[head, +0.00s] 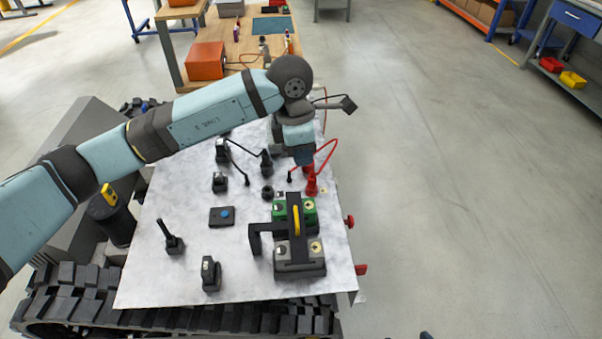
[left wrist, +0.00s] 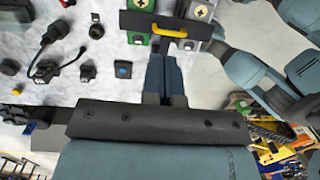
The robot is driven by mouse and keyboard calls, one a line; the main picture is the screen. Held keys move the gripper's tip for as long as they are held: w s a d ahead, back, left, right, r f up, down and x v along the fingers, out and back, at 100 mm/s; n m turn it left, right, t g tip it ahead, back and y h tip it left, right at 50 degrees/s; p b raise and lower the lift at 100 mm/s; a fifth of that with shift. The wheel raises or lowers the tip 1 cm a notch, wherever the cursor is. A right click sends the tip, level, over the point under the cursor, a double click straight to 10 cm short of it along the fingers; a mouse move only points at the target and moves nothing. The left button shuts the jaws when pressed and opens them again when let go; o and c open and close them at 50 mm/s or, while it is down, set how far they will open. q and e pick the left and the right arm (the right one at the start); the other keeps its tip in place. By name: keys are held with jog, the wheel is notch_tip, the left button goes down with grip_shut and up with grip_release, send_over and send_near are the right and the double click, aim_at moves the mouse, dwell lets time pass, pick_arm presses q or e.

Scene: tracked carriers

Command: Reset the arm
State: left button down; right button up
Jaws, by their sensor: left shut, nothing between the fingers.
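My left arm reaches in from the left over a light panel (head: 180,275) on a tracked carrier. My left gripper (head: 305,162) points down near the panel's far right part. It is shut with nothing in it, and its closed fingers also show in the left wrist view (left wrist: 165,85). A red connector (head: 311,186) with a red cable stands just below and beside the fingertips in the head view; whether they touch cannot be told. My right gripper is not in view.
A green block (head: 309,208) and a grey block (head: 300,268) sit under a black bracket with a yellow handle (head: 296,221). A blue-button box (head: 222,216), a black lever (head: 171,240) and black plugs stand left. A workbench (head: 217,25) is behind; floor is clear right.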

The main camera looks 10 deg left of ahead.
pick_arm(q)
jog(key=s+d+r+n+g+h+p, duration=0.3)
jog(key=s+d+n+g+h, duration=0.15)
jog(key=s+d+h, duration=0.8)
jog(key=w+a+f+n+t+y+p, duration=0.1)
jog(key=a+f+n+t+p, duration=0.1)
jog(key=a+n+t, duration=0.65)
jog(key=a+f+n+t+y+p, duration=0.15)
jog(key=n+t, duration=0.45)
jog(key=n, duration=0.7)
jog(key=w+a+f+n+t+p, duration=0.1)
jog(key=a+f+n+t, duration=0.25)
jog(key=n+t, duration=0.55)
jog(key=s+a+f+n+g+y+p, duration=0.1)
jog(key=s+a+f+n+g+y, duration=0.3)
jog(key=s+a+f+n, duration=0.1)
jog(key=s+a+f+n+g+y+p, duration=0.1)
jog(key=s+a+f+n+g+y, duration=0.3)
jog(key=f, duration=0.7)
jog(key=s+a+n, duration=0.2)
jog(key=s+n, duration=0.2)
jog(key=s, duration=0.1)
jog(key=shift+s+y, duration=0.15)
jog(key=shift+y, duration=0.15)
